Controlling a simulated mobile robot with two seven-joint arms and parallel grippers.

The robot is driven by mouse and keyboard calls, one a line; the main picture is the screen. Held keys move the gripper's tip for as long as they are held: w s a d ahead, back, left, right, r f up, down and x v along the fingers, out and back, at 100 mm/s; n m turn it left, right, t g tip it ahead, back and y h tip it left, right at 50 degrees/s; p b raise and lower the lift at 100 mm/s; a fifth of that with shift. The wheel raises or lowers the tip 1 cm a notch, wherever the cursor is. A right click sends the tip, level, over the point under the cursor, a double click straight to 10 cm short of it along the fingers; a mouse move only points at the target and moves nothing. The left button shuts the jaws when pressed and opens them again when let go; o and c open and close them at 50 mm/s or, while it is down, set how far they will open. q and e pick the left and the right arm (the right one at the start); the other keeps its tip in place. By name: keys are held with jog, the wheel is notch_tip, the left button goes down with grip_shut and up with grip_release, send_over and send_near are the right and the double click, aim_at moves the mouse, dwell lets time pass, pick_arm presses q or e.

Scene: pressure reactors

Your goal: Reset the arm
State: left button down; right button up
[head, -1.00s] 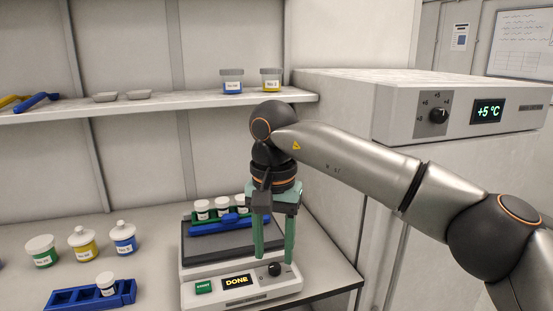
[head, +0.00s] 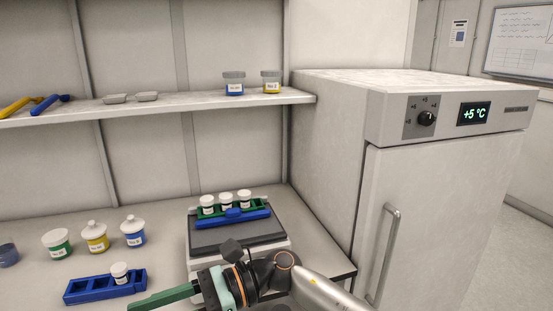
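My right arm comes in from the lower right. My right gripper (head: 150,302), with green fingers, lies low at the bottom edge and points left. Only one finger shows clearly, so its opening cannot be judged; nothing is seen held in it. It is in front of the benchtop device (head: 198,252), whose front panel is hidden by the arm. On the device's dark plate sits a blue and green rack (head: 232,218) with three white-capped vials (head: 226,200). My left gripper is not in view.
A blue rack (head: 90,290) with one white-capped jar stands just beyond the gripper's fingers. Several jars (head: 96,238) stand behind it. A shelf (head: 190,105) above holds two jars and trays. A fridge (head: 430,200) showing +5 °C stands right, its door closed.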

jog(key=w+d+r+m+t+y+p, duration=0.1)
jog(key=w+d+m+t+y, duration=0.25)
jog(key=m+t, duration=0.5)
jog(key=w+d+m+t+y+p, duration=0.1)
jog(key=w+d+m+t+y, duration=0.25)
jog(key=m, duration=0.85)
jog(key=w+d+f+m+t+h+p, duration=0.1)
jog(key=d+f+m+t+h, duration=0.4)
jog(key=m, duration=0.4)
jog(key=w+d+f+m+t+h, duration=0.2)
jog(key=d+f+m+t+h, duration=0.15)
jog(key=m+t, duration=0.4)
jog(key=s+d+f+m+h+p, duration=0.1)
jog(key=s+d+f+m+h, duration=0.2)
jog(key=d+f+m+h, duration=0.5)
jog(key=s+d+f+m+g+h+p, duration=0.1)
jog(key=s+d+f+m+g, duration=0.3)
jog(key=s+f, duration=0.4)
jog(key=s+d+f+m+g+h, duration=0.3)
jog(key=s+d+f+m, duration=0.4)
jog(key=s+f, duration=0.1)
jog(key=shift+s+d+f+m+g+p, duration=0.2)
jog(key=shift+s+m+g+p, duration=0.1)
jog(key=shift+m+g+p, duration=0.1)
